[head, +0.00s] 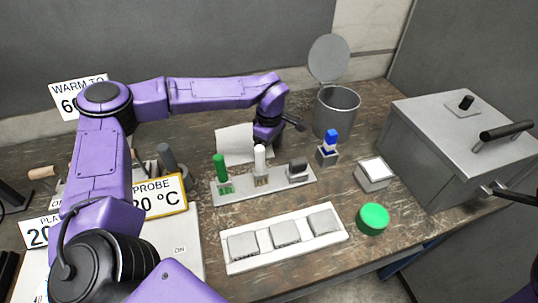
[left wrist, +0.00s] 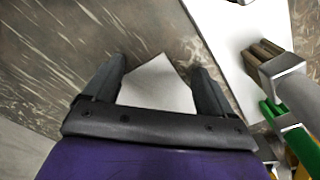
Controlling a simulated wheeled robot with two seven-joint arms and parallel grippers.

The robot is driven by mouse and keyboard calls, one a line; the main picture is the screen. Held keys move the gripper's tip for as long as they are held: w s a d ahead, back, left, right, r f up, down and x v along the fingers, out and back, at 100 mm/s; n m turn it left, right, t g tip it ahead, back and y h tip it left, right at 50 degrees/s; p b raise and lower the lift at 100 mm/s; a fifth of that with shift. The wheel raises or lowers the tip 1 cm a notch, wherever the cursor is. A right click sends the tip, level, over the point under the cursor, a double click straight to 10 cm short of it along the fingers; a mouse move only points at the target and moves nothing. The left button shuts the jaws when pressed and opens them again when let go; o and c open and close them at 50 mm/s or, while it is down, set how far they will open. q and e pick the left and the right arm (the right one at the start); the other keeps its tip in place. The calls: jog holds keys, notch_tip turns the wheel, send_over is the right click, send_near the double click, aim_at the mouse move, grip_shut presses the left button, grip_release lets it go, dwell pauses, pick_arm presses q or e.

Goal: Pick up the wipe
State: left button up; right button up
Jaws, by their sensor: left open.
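The wipe looks like a thin white sheet (head: 234,143) on the table behind the tube rack, partly hidden by my left gripper. In the left wrist view a pale, flat piece (left wrist: 158,84), likely the wipe, shows between the two fingers. My left gripper (head: 268,138) points down at the wipe's right side in the head view. Its fingers (left wrist: 162,80) are apart, one on each side of the pale piece. I cannot tell whether they touch it. My right gripper does not show clearly.
A grey lidded bin (head: 337,112) is behind right. A white tray (head: 285,256) with blocks, a green round lid (head: 373,219) and a large metal box (head: 440,150) are further right and front.

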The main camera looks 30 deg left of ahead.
pick_arm(q)
jog(key=shift+w+f, duration=0.1)
jog(key=shift+c, duration=0.5)
jog(key=shift+a, duration=0.1)
jog(key=c, duration=0.5)
grip_shut()
notch_tip(320, 180, up, 21)
jog(key=p, duration=1.2)
